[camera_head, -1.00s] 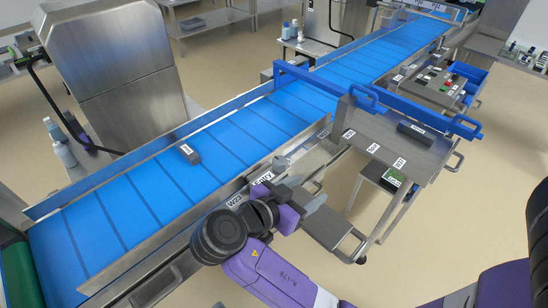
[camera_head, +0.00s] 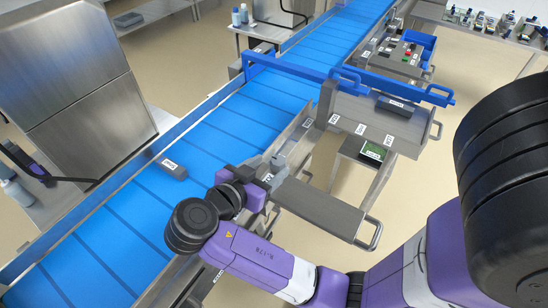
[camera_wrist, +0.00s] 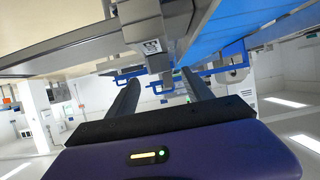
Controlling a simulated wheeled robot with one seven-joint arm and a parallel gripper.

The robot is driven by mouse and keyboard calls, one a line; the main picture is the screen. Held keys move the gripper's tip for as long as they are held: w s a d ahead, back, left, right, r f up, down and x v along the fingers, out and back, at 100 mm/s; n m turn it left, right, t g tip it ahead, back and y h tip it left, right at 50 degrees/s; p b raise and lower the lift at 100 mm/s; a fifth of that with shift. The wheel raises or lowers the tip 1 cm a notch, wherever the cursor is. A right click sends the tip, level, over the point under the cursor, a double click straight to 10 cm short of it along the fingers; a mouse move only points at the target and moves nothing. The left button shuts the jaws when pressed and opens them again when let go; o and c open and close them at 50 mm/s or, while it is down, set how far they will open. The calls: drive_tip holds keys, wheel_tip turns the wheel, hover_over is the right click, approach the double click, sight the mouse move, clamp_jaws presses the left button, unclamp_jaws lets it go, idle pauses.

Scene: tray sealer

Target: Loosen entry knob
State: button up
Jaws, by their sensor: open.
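The labelled entry fitting (camera_wrist: 152,46) is a grey block on the side rail of the blue conveyor, ahead of my fingers in the wrist view. A smaller grey part (camera_wrist: 130,72) hangs just below it, near the left finger. I cannot tell which of these is the knob itself. In the head view a grey upright bracket (camera_head: 279,163) stands at the rail beside my gripper (camera_head: 258,172). In the wrist view my gripper (camera_wrist: 163,76) is open, its two dark fingers apart, with nothing clearly held between them. My wrist hides part of the rail.
The blue conveyor belt (camera_head: 138,205) runs diagonally, with a dark labelled block (camera_head: 173,167) on it. A blue guard frame (camera_head: 290,66) crosses it farther on. A steel side tray with handle (camera_head: 320,208) lies right of my gripper.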

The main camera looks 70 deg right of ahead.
sight(277, 161)
drive_tip(key=p+x, duration=0.1)
drive_tip(key=x, duration=0.3)
drive_tip(key=shift+r, duration=0.1)
drive_tip(key=shift+x, duration=0.8)
clamp_jaws()
